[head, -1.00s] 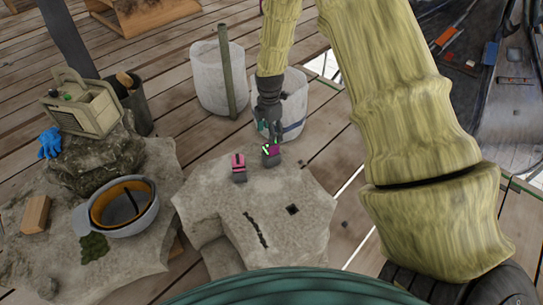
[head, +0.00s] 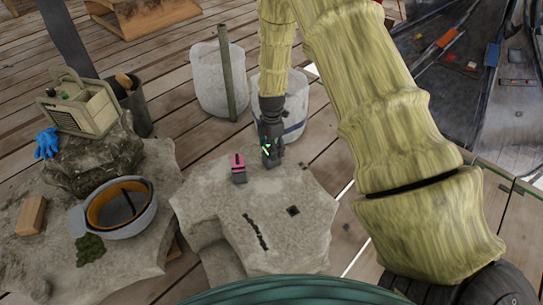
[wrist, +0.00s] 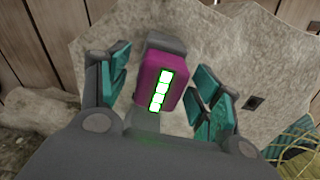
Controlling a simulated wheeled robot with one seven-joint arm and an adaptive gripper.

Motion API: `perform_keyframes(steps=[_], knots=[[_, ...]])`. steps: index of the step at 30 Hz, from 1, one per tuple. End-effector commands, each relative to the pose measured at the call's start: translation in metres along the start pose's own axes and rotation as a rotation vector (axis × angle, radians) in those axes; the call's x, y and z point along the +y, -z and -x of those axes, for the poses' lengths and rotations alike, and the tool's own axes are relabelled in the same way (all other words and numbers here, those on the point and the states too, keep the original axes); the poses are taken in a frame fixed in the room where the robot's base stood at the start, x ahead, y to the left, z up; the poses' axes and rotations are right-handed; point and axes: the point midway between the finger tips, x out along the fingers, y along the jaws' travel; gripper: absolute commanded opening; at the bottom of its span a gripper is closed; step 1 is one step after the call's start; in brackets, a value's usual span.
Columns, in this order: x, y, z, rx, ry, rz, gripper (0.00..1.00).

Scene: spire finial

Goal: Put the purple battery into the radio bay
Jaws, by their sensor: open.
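The purple battery (wrist: 152,72) stands on a pale stone slab. It has a grey end and a lit green bar on its top. In the wrist view it lies between the teal-padded fingers of my gripper (wrist: 164,86), which are open, with gaps visible at both sides. In the head view my gripper (head: 270,153) is lowered over the battery and hides most of it; only the green marks show clearly. The beige radio (head: 82,108) with a handle stands on a dark rock at the left. I cannot make out its bay clearly.
A pink-and-grey battery (head: 238,168) stands just left of my gripper on the slab (head: 285,235). White buckets (head: 208,85) stand behind.

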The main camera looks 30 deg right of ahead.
Motion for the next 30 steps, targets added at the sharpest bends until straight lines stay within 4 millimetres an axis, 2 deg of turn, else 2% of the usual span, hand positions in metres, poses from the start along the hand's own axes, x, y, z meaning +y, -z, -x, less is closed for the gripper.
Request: perform_keyframes(steps=[1, 9, 10, 19, 23, 27, 30], knots=[[0.000, 0.000, 0.000, 0.000, 0.000, 0.000, 0.59], [0.000, 0.000, 0.000, 0.000, 0.000, 0.000, 0.10], [0.000, 0.000, 0.000, 0.000, 0.000, 0.000, 0.08], [0.000, 0.000, 0.004, 0.001, -0.001, -0.001, 0.08], [0.001, 0.000, 0.017, 0.001, -0.002, 0.000, 0.08], [0.001, 0.001, 0.039, 0.002, -0.002, 0.000, 0.08], [-0.014, 0.014, 0.040, 0.002, 0.003, 0.002, 0.08]])
